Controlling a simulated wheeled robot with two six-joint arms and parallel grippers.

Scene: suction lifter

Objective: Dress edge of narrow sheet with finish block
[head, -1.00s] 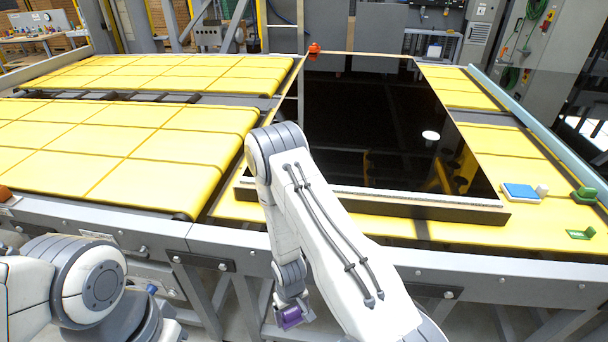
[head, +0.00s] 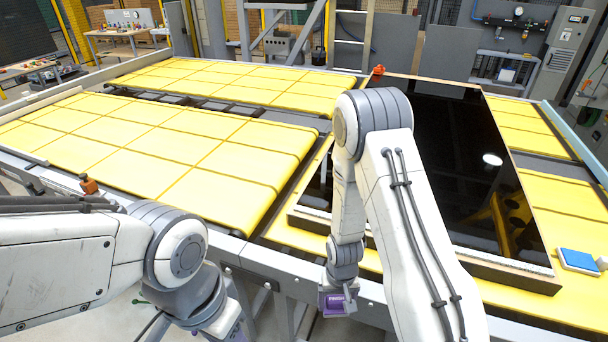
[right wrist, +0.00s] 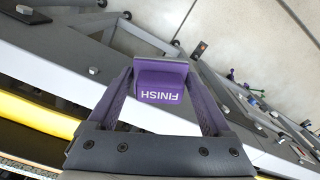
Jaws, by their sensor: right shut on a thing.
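The narrow sheet is a glossy black panel (head: 455,130) lying on the yellow-padded table at the right of the head view. My right arm hides part of its left side and near edge. My right gripper (head: 338,299) hangs in front of the table's near rail, clear of the sheet. It is shut on the purple finish block, whose FINISH label shows between the fingers in the right wrist view (right wrist: 160,85).
Two yellow padded beds (head: 150,145) fill the left and middle, with a dark gap between them. A blue and white block (head: 578,260) lies right of the sheet. Orange pieces sit at the sheet's far corner (head: 379,70) and on the left rail (head: 88,184).

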